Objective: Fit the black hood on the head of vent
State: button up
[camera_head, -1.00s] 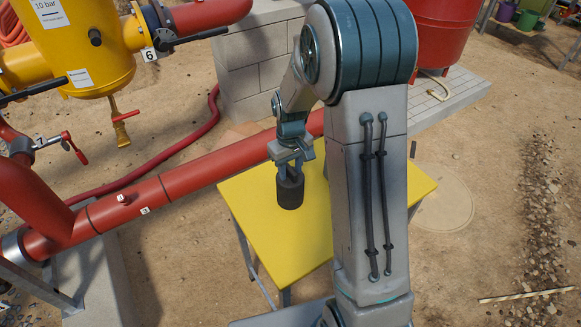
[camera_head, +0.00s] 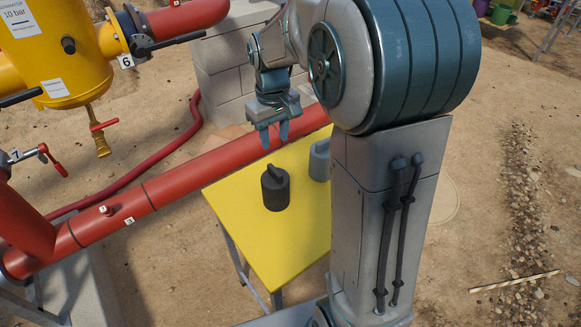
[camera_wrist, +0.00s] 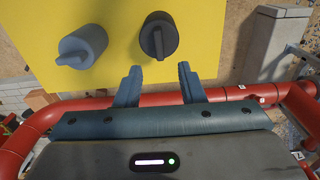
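The black hood (camera_head: 275,188), a dark cylinder with a bar handle on top, stands upright on the yellow table (camera_head: 262,235). It also shows in the wrist view (camera_wrist: 158,38), just beyond the fingertips. My gripper (camera_head: 275,137) is above the hood, apart from it; its fingers are spread and empty, as the wrist view confirms (camera_wrist: 159,68). A similar grey hood (camera_wrist: 82,47) stands beside the black one; in the head view it is partly hidden behind my arm (camera_head: 320,160). I cannot tell for sure which part is the vent; a short red stub (camera_head: 106,210) sits on the red pipe.
The long red pipe (camera_head: 190,176) runs past the table's far left side. A yellow tank (camera_head: 65,50) with valves hangs at upper left. A grey block wall (camera_head: 220,70) stands behind.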

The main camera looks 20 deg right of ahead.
jog(key=s+r+m+t, duration=0.2)
jog(key=s+m+t, duration=0.1)
jog(key=s, duration=1.7)
jog(key=shift+r, duration=0.3)
dwell(0.4)
